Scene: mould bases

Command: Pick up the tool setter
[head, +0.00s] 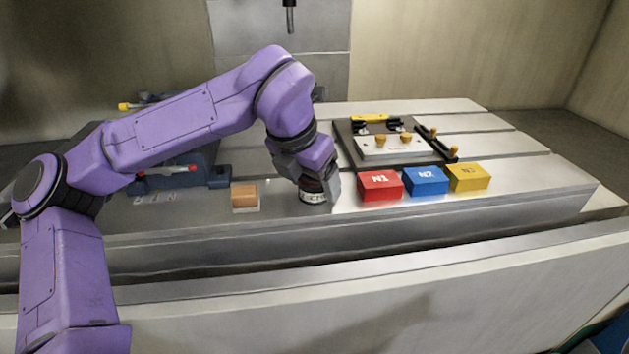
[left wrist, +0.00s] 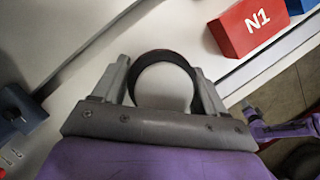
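The tool setter (head: 313,197) is a short round piece with a pale, metallic lower side, on the front part of the metal table. In the left wrist view it shows as a round pale top with a dark rim (left wrist: 165,58). My left gripper (head: 318,187) points down over it, with one finger on each side of it. In the left wrist view the fingers of the gripper (left wrist: 163,80) lie close against its rim on both sides. I cannot tell whether they press on it. Its base seems to be on the table. My right gripper is in neither view.
A red N1 block (head: 380,186), a blue N2 block (head: 426,181) and a yellow block (head: 469,177) stand in a row to the right. A wood-topped block (head: 245,197) stands left. Behind are a fixture plate (head: 350,154) and a dark blue vise (head: 185,178).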

